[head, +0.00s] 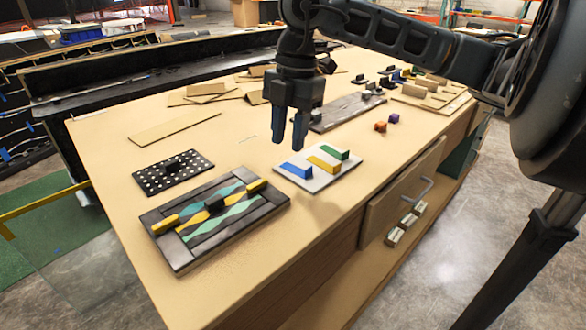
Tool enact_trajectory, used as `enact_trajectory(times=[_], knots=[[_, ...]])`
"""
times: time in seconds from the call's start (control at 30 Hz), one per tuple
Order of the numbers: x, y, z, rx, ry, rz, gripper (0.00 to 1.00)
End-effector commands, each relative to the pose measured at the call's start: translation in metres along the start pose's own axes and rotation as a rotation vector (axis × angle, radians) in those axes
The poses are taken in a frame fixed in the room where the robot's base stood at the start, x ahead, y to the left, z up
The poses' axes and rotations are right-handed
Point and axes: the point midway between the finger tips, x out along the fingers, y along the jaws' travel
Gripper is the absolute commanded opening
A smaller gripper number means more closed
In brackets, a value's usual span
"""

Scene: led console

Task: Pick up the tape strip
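Blue, yellow and green strips lie side by side on a white board on the table: the blue strip (298,170), the yellow strip (325,164) and the green strip (336,153). Each has a raised end. I cannot tell for sure which of them is the tape strip. A thin pale mark (248,139) also lies on the table to the left. My gripper (289,143) points down above the back left part of the white board (318,181). Its dark blue fingers are apart with nothing visible between them. It appears clear of the strips.
A dark framed panel with wavy coloured bands (187,259) lies front left. A black dotted plate (150,181) is behind it. Brown cardboard pieces (175,128) and a grey plank (345,110) lie farther back.

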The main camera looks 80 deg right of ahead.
Motion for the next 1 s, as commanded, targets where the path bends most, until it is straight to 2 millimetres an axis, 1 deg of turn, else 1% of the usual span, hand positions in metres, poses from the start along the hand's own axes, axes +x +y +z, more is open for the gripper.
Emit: enact_trajectory(times=[0.03, 0.1, 0.2, 0.57, 0.7, 0.8, 0.9, 1.0], knots=[[-0.003, -0.007, 0.017, 0.043, -0.051, -0.016, 0.36], [-0.005, -0.013, 0.031, 0.083, -0.095, -0.029, 0.36], [-0.003, -0.018, 0.041, 0.113, -0.125, -0.040, 0.36], [0.031, -0.024, 0.044, 0.115, -0.124, -0.040, 0.36], [0.052, -0.029, 0.045, 0.115, -0.123, -0.040, 0.36], [0.064, -0.029, 0.047, 0.115, -0.125, -0.039, 0.36], [0.070, -0.029, 0.048, 0.114, -0.125, -0.039, 0.36], [0.071, -0.029, 0.048, 0.113, -0.126, -0.038, 0.36]])
